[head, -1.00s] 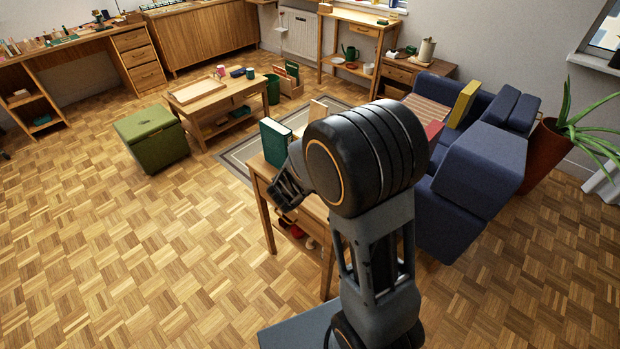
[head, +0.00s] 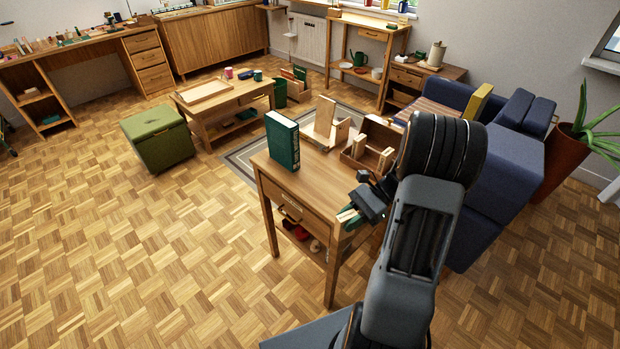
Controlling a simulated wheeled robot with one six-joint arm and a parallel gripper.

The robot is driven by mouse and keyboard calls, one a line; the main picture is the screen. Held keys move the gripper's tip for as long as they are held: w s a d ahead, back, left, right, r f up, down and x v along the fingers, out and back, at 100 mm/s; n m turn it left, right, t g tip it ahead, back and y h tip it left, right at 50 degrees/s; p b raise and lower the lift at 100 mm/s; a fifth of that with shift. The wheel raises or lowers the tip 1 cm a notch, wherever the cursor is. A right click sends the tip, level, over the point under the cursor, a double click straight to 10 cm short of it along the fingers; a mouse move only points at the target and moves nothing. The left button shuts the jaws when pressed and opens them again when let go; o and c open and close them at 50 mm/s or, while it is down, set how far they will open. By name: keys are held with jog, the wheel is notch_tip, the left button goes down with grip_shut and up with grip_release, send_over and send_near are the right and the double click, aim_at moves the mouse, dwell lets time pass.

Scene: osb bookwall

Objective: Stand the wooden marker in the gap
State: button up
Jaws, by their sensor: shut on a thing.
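My gripper (head: 355,211) is at the front right edge of the small wooden table (head: 262,172), pointing down and left. It is shut on a small piece with pale wood and green, which I take for the wooden marker (head: 347,217); it is small and partly hidden by the fingers. A green book (head: 283,142) stands upright on the table's left part. A pale wooden bookend (head: 324,120) stands behind and to the right of it, with bare tabletop between them. An open wooden box (head: 375,140) holding pale wooden pieces is at the right, partly hidden by my arm.
The small table has a drawer and a lower shelf with red items. A blue sofa (head: 497,205) stands close on the right. A green storage stool (head: 158,138) and a low table (head: 215,105) are at the back left. The parquet floor at left is clear.

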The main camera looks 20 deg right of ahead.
jog(key=w+d+r+m+t+h+b, duration=0.2)
jog(key=w+d+r+m+t+h, duration=0.3)
jog(key=w+r+m+t+h, duration=0.65)
jog(key=shift+w+a+f+m+t+y+b, duration=0.35)
jog(key=shift+w+f+m+y+b, duration=0.2)
jog(key=shift+w+f, duration=1.65)
jog(key=shift+w+a+f+m+t+y+b, duration=0.3)
jog(key=shift+w+f+m+t+y+b, duration=0.25)
jog(key=shift+w+f, duration=1.7)
jog(key=shift+w+a+f+m+t+y+b, duration=0.5)
jog(key=shift+w+f, duration=1.1)
jog(key=shift+f, duration=1.2)
jog(key=shift+d+f, duration=0.1)
jog(key=shift+d, duration=0.1)
jog(key=o, duration=0.9)
jog(key=shift+o, duration=0.2)
